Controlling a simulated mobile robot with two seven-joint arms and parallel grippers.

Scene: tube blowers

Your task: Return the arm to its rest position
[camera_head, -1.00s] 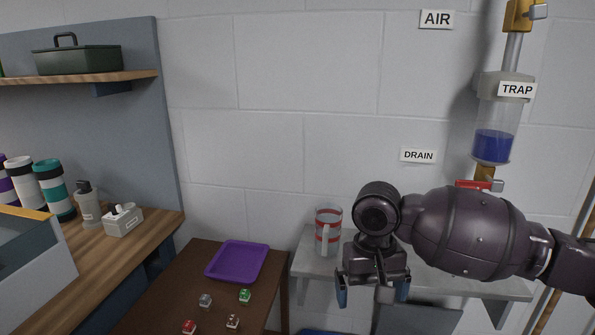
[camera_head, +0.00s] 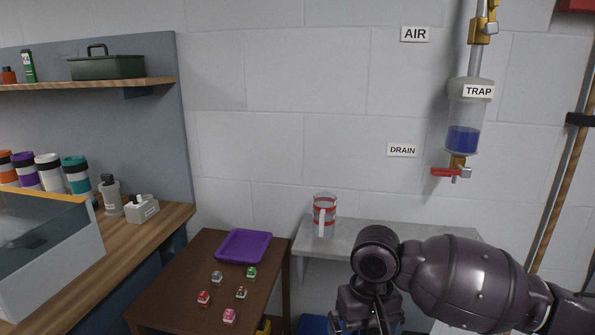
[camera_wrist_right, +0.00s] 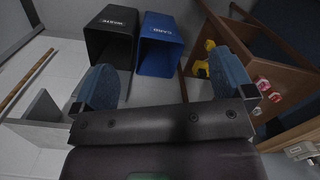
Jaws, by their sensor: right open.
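My right arm comes in from the lower right in the head view, below the trap and in front of the grey shelf. Its gripper (camera_head: 365,327) points down at the bottom edge, and its fingertips are cut off there. In the right wrist view the two blue-padded fingers (camera_wrist_right: 165,82) are wide apart with nothing between them. The trap (camera_head: 466,118) hangs on the wall with blue liquid in its lower part. Its red drain handle (camera_head: 445,171) lies sideways, clear of the arm. My left gripper is in neither view.
A purple tray (camera_head: 244,247) and several small cubes lie on the brown table (camera_head: 180,285). Black (camera_wrist_right: 108,45) and blue (camera_wrist_right: 160,48) bins stand below.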

